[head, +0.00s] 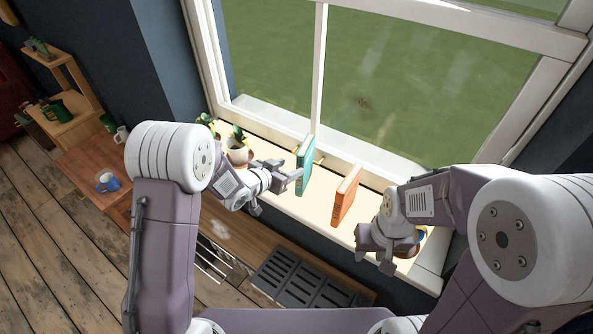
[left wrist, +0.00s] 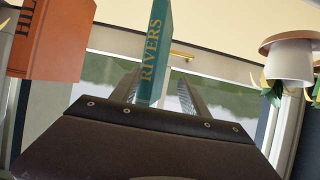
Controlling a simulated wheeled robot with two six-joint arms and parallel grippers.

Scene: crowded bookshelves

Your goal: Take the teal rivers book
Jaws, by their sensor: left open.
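The teal book (head: 305,165) stands upright on the white window sill, near the middle of the head view. In the left wrist view, its spine (left wrist: 153,50) reads RIVERS in gold letters. My left gripper (head: 289,183) is open at the book's near left side. In the left wrist view, its fingers (left wrist: 158,95) show on either side of the book's spine; I cannot tell whether they touch it. My right gripper (head: 375,248) hangs over the right part of the sill, away from the teal book.
An orange book (head: 347,196) stands on the sill right of the teal one, with a gap between. Potted plants (head: 238,150) stand to the left. The window (head: 395,90) rises behind the sill. A brass window handle (left wrist: 181,56) shows in the left wrist view.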

